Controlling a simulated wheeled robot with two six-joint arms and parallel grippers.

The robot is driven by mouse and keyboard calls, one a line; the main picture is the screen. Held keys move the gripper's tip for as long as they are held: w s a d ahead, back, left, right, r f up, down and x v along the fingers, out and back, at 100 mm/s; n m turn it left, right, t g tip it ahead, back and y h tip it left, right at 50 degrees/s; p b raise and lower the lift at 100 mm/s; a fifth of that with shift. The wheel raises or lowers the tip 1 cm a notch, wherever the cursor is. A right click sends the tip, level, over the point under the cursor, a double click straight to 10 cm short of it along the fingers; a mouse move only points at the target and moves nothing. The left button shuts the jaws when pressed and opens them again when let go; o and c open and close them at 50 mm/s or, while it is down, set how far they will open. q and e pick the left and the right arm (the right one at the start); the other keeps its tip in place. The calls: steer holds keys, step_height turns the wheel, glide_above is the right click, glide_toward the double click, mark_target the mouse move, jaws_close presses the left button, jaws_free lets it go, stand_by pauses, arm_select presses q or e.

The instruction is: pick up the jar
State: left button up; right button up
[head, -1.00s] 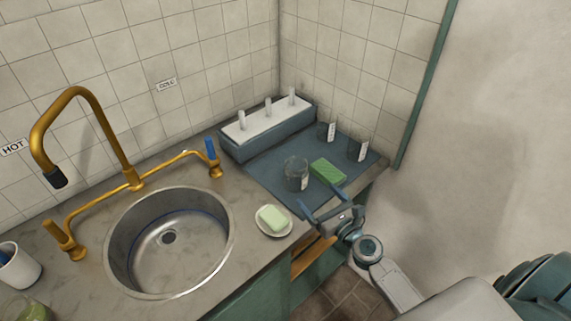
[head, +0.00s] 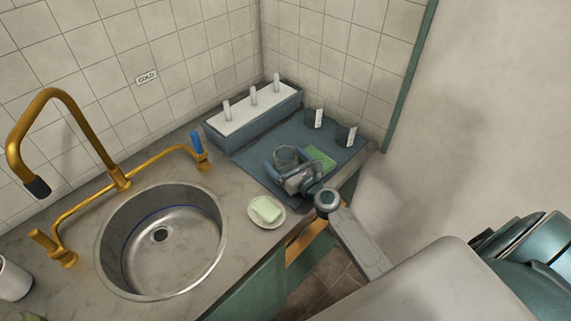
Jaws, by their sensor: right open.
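A clear glass jar (head: 286,155) stands on the blue-grey mat (head: 252,160) right of the sink. My right gripper (head: 287,165) is open and level with the jar, its fingers on either side of the jar's lower part. The gripper hides the jar's base and label side, and I cannot tell whether the fingers touch the glass. My left gripper is not in view.
A green sponge (head: 320,158) lies close right of the jar. Two dark labelled cups (head: 346,137) stand behind it. A rack with white pegs (head: 252,112) is at the back. Soap on a dish (head: 266,210) sits in front, beside the sink (head: 160,240).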

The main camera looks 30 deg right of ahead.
steer(key=shift+w, duration=0.6)
steer(key=shift+w+a, duration=0.1)
steer(key=shift+w, duration=0.2)
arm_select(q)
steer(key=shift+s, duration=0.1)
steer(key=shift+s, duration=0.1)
arm_select(e)
steer(key=shift+c, duration=0.4)
steer(key=shift+s, duration=0.1)
steer(key=c, duration=0.4)
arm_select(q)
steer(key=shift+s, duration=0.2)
arm_select(e)
steer(key=c, duration=0.7)
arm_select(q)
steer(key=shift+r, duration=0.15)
arm_select(e)
steer(key=shift+r, duration=0.15)
steer(key=shift+c, duration=0.2)
